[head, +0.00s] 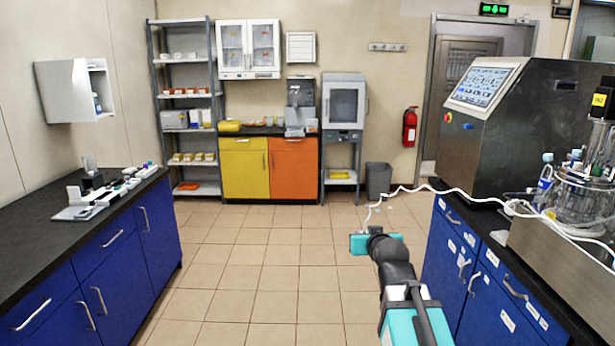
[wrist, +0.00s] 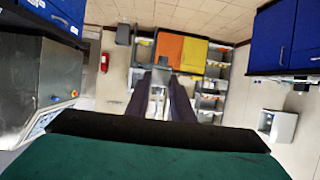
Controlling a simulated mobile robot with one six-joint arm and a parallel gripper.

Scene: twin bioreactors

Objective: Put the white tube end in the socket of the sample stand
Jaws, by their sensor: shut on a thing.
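The white tube (head: 455,191) runs from the glass vessel on the right bench, over the bench edge, and hangs down to my gripper (head: 370,240). My gripper is over the aisle, pointing away from the head camera, and is shut on the tube's end; its teal body hides the held part. In the wrist view my gripper's two dark fingers (wrist: 161,78) show with a narrow gap, and the tube end cannot be made out between them. A small white and black stand (head: 90,196), seemingly the sample stand, is on the left bench, far from my gripper. Its socket is too small to tell.
The left bench (head: 30,236) also bears small white items. A steel control unit (head: 500,128) and a glass vessel (head: 585,190) are on the right bench. The tiled aisle (head: 255,265) between is clear. A grey bin (head: 378,180), shelves and coloured cabinets stand at the back.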

